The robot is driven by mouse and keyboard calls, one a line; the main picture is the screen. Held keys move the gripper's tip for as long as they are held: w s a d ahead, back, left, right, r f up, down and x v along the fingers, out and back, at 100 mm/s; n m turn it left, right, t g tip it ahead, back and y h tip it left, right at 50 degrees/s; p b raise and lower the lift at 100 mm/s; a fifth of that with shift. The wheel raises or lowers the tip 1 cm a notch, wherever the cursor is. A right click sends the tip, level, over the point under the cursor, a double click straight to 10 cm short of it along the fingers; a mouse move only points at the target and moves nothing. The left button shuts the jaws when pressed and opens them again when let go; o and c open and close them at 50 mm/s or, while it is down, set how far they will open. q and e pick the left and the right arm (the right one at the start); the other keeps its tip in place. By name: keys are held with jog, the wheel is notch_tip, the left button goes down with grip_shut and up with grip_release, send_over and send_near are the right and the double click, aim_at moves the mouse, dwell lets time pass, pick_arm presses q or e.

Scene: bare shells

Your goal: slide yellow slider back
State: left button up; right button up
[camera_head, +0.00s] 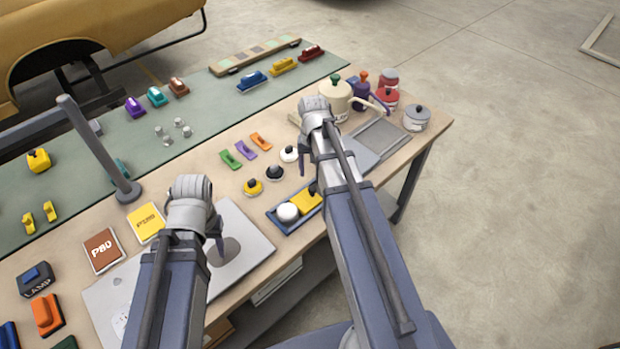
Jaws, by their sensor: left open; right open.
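A yellow slider-like block (284,66) sits at the back of the green mat, between a similar blue block (252,80) and a red block (311,53). Another yellow block (306,202) lies in a blue tray (286,226) near the front edge; my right arm partly covers it. I cannot tell which is the task's slider. My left gripper (206,218) is open over a grey panel, apart from both. The arms hide much of both grippers.
A cream kettle (336,101), red pots (387,98) and a grey pot (417,117) stand at the right end. Round knobs (274,173) and coloured clips (246,150) lie mid-table. A grey post (100,150) rises at left. The grey panel (250,235) lies at the front.

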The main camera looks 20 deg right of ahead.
aim_at(313, 188)
pick_arm(q)
jog(key=shift+f, duration=0.15)
pick_arm(e)
jog(key=shift+f, duration=0.2)
pick_arm(q)
notch_tip(313, 188, down, 8)
jog(key=b, duration=0.7)
jog(key=shift+r+b, duration=0.2)
jog(key=shift+b, duration=0.2)
pick_arm(e)
notch_tip(313, 188, down, 8)
jog(key=shift+r, duration=0.2)
jog(key=shift+r, duration=0.1)
grip_shut()
